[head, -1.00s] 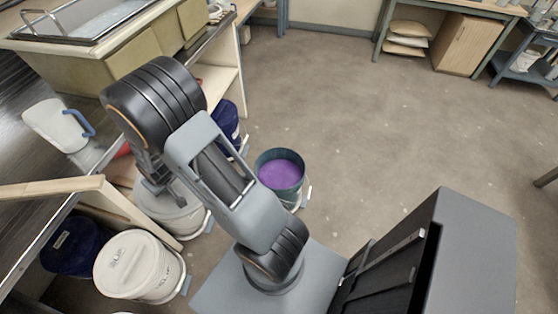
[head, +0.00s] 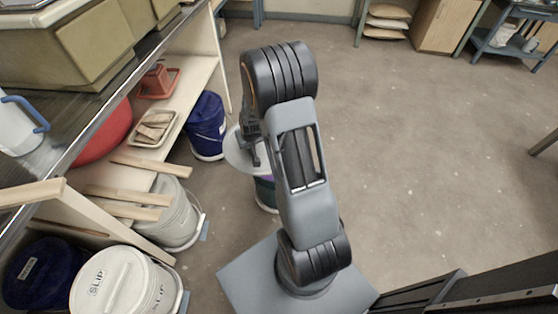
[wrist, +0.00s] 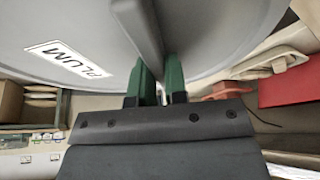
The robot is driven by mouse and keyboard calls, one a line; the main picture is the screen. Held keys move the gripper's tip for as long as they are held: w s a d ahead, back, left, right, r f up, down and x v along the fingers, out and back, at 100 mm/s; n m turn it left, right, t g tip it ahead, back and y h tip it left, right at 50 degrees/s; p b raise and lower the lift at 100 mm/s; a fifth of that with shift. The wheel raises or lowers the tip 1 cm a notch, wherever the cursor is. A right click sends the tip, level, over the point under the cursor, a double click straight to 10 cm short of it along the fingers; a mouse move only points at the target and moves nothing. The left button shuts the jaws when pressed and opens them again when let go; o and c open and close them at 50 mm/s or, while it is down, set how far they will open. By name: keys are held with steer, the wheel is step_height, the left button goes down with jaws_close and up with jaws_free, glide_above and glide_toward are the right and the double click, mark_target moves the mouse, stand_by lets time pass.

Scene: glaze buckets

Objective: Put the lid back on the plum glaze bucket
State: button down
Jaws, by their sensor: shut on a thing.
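The plum glaze bucket (head: 265,195) stands on the floor in the head view, mostly hidden behind my arm and the lid. A sliver of purple and its dark side show below the lid. The pale grey round lid (head: 236,156) is above the bucket and a little to its left. My gripper (head: 253,155) is shut on the lid's raised handle. In the wrist view the lid (wrist: 215,35) fills the top, with a white PLUM label, and my green fingertips (wrist: 158,80) pinch the handle bar. I cannot tell whether the lid touches the rim.
A blue bucket (head: 207,125) stands close behind and left of the lid. A white lidded bucket (head: 175,212), a SLIP bucket (head: 120,285) and a dark blue bucket (head: 42,272) stand at the left by the shelving. The floor to the right is clear.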

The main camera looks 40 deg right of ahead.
steer(key=w+d+f+n+y+b, duration=0.1)
steer(key=d+f+n+b, duration=0.4)
steer(key=f+b, duration=0.5)
steer(key=d+f+n+g+y+b, duration=0.1)
steer(key=d+f+n+y+b, duration=0.2)
steer(key=d+f+n+b, duration=0.3)
steer(key=shift+w+d+f+b, duration=0.35)
steer(key=shift+d+f+b, duration=0.95)
steer(key=shift+f+b, duration=1.65)
steer(key=shift+s+r+b, duration=0.1)
steer(key=shift+r+b, duration=0.4)
steer(key=shift+b, duration=0.1)
steer(key=shift+f+b, duration=0.85)
steer(key=shift+b, duration=0.45)
